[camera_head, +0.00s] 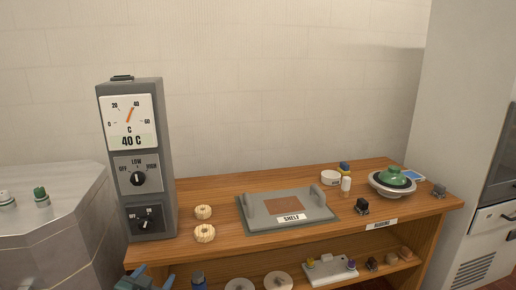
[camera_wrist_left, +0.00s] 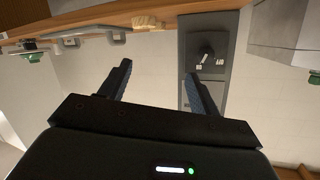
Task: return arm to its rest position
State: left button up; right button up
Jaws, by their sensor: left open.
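My left gripper (camera_head: 146,279) shows only in part at the bottom left edge of the head view, in front of the wooden table. In the left wrist view, my left gripper (camera_wrist_left: 157,70) has its two dark fingers wide apart with nothing between them. The wrist view looks upside down, with the table edge along its top. The grey control box (camera_wrist_left: 207,60) appears just beyond the right-hand finger there. My right gripper is in neither view.
The control box (camera_head: 137,160) stands at the table's left end. The wooden table (camera_head: 345,224) bears a grey tray (camera_head: 254,217), two pale rings (camera_head: 204,212), and a green-lidded bowl (camera_head: 391,183). A metal cabinet (camera_head: 50,215) stands left. A lower shelf holds several small items.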

pick_arm(q)
jog(key=s+d+f+g+h, duration=0.1)
jog(key=s+d+f, duration=0.2)
jog(key=s, duration=0.6)
jog(key=s+d+f+g+h, duration=0.1)
jog(key=s+d+f, duration=0.3)
jog(key=s, duration=0.5)
jog(key=s+d+f+g, duration=0.2)
jog(key=s+d, duration=0.3)
jog(key=s, duration=0.5)
jog(key=shift+f+n+h, duration=0.4)
jog(key=shift+f, duration=0.3)
jog(key=shift+d, duration=0.1)
